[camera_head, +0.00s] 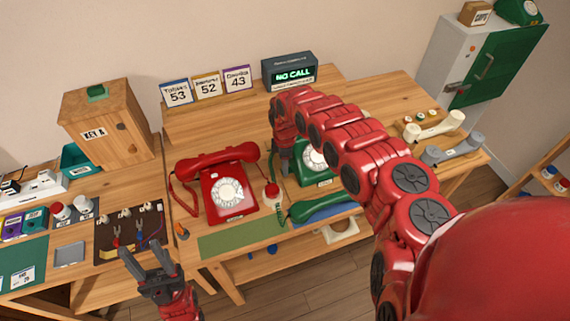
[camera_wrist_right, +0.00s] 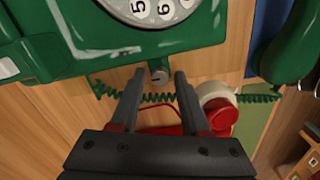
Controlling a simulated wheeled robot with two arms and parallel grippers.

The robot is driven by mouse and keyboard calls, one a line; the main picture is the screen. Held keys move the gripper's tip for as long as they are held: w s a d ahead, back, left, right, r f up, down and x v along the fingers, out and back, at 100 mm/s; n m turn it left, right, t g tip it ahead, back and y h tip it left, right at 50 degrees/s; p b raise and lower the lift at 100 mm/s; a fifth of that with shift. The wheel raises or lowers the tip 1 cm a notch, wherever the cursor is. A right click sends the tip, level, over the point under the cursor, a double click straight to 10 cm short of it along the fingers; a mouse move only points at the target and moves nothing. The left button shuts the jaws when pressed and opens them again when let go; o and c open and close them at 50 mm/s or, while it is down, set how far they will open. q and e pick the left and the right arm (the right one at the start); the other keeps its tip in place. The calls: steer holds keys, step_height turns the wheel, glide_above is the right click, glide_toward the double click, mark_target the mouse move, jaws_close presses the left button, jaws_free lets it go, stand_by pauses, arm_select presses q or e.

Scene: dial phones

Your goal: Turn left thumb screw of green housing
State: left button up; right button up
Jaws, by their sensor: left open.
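The green phone's housing (camera_head: 318,172) stands on the table at the centre in the head view, partly hidden by my right arm; it fills the top of the right wrist view (camera_wrist_right: 80,45). A small grey thumb screw (camera_wrist_right: 158,72) sticks out from the edge of the housing below the dial. My right gripper (camera_wrist_right: 158,82) is open, with its two fingers pointing at the screw, one to either side. I cannot tell whether they touch it. In the head view this gripper (camera_head: 286,168) is at the phone's left side. My left gripper (camera_head: 142,248) is open and empty at the lower left.
A red phone (camera_head: 228,190) stands left of the green one. The green handset (camera_head: 322,206) lies in front of the green phone. A red and white round part (camera_head: 272,191) and a coiled green cord (camera_wrist_right: 150,97) are close to my right gripper. A green mat (camera_head: 240,238) lies bare in front.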

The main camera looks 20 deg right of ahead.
steer(key=shift+o, duration=0.4)
steer(key=shift+r, duration=0.15)
step_height(320, 180, up, 17)
steer(key=b, duration=0.1)
stand_by(0.7)
